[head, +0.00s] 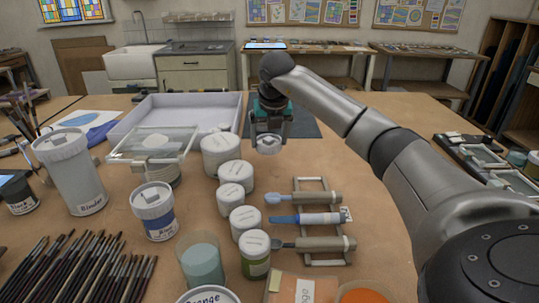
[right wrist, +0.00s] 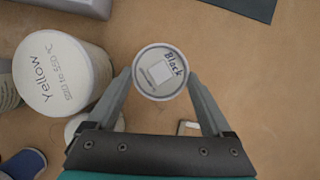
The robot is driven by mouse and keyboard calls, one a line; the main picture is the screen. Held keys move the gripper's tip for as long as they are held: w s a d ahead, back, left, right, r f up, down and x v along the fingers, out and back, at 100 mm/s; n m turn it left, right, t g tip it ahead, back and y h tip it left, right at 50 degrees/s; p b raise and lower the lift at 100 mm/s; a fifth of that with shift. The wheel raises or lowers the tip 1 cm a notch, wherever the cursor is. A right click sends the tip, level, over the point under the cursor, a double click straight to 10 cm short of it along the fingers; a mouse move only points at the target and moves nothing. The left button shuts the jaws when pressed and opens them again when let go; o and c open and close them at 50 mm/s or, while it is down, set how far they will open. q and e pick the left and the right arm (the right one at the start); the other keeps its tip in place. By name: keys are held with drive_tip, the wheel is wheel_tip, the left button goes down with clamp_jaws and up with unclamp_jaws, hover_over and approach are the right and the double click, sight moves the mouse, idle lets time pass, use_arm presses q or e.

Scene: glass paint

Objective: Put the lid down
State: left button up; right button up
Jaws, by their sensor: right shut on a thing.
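My right gripper (head: 268,141) is shut on a small round pale lid (head: 267,147), in the middle of the head view. A dark jar with a label starting "Blac" (head: 21,199) stands at the far left of the head view. My left gripper is not in view.
A jar marked Yellow (right wrist: 62,70) stands left of the lid in the right wrist view. Several white-lidded jars (head: 222,152) form a row left of the gripper. A rack with tools (head: 310,219) lies nearer. A dark mat (head: 305,126) lies behind the gripper. Bare table lies to the right.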

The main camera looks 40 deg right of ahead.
sight(270, 165)
wheel_tip(270, 165, down, 4)
drive_tip(key=shift+r+b, duration=0.15)
drive_tip(key=shift+b, duration=0.2)
drive_tip(key=shift+f, duration=0.3)
drive_tip(key=shift+r, duration=0.1)
drive_tip(key=o, duration=1.2)
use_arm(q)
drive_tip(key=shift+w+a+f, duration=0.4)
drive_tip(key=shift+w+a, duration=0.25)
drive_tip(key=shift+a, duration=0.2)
use_arm(e)
drive_tip(key=shift+o, duration=0.2)
